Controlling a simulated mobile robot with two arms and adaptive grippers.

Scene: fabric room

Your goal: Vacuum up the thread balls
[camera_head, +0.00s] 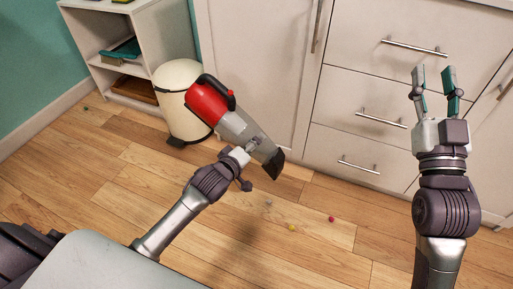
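A red and grey handheld vacuum (238,122) is held in my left gripper (249,147), above the wooden floor. Its dark nozzle points down and to the right. A small green ball (85,107) lies far left near the shelf. My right gripper (434,84) points up at the right, open and empty, apart from the vacuum.
A cream bin (181,98) stands behind the vacuum, beside a white shelf unit (103,30). White cabinets with drawers (372,90) line the back and right. The wooden floor (90,185) is mostly clear at the left and front.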

